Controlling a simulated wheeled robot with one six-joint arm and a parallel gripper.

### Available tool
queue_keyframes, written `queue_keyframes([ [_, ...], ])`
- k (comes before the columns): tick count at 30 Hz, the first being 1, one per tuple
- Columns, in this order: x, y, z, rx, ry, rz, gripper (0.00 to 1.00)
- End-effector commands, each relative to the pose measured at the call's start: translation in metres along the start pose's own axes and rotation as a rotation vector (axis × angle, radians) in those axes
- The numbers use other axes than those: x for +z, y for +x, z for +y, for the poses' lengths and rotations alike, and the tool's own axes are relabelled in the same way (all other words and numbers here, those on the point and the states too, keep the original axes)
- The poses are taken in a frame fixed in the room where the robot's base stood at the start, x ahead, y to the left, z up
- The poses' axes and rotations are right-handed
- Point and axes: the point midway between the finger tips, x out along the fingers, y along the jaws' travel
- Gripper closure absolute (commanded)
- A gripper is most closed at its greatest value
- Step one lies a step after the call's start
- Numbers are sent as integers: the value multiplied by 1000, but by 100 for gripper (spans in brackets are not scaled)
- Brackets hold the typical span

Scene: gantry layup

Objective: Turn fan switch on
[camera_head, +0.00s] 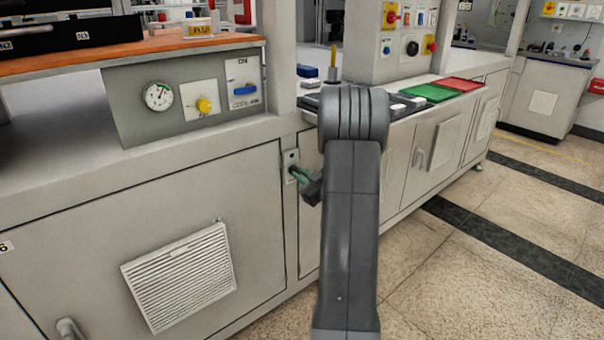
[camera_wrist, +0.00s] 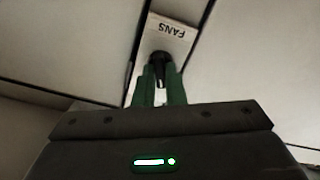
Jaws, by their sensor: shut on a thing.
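The fan switch (camera_wrist: 159,58) is a dark knob on a narrow pale plate with a "FANS" label, which reads upside down in the wrist view. In the head view its plate (camera_head: 290,157) sits on the cabinet front, between two door panels and left of my arm. My gripper (camera_head: 297,174) has green fingers that reach the plate. In the wrist view my gripper (camera_wrist: 159,74) is shut on the switch knob, one finger on each side. The fingers hide part of the knob, and its exact angle is hard to tell.
A vented cabinet door (camera_head: 180,275) is at the left. Above it is a grey panel (camera_head: 185,98) with a gauge, a yellow knob and a blue switch. Green (camera_head: 428,93) and red (camera_head: 460,84) mats lie on the counter. The tiled floor (camera_head: 480,260) at the right is clear.

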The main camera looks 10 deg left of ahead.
Motion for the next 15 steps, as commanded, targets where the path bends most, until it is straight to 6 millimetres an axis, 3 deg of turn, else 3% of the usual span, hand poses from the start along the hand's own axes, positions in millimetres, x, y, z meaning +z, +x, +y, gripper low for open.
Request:
queue_keyframes([
  [15,-2,0,0,0,492,-3,100],
])
